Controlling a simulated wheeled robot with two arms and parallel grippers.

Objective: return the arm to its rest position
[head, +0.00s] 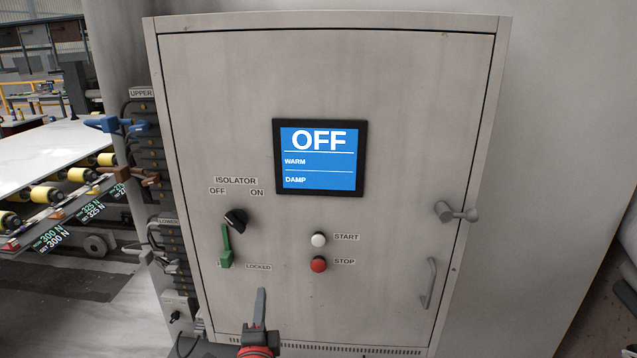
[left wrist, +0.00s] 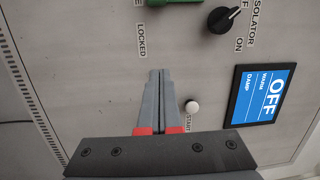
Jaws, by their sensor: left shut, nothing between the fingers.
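My left gripper (head: 261,300) is at the bottom middle of the head view, in front of the lower part of the grey cabinet (head: 400,90). Its grey fingers with red bases point up and are shut with nothing between them. In the left wrist view the shut fingers (left wrist: 160,95) point at the cabinet door, near the white START button (left wrist: 192,107). Whether the fingertips touch the door is unclear. My right gripper is in neither view.
The door carries a black isolator knob (head: 236,218), a green lever (head: 226,248), a red STOP button (head: 318,264), a screen (head: 320,158) reading OFF, WARM and DAMP, and a handle (head: 429,283). A roller conveyor (head: 45,195) stands at the left.

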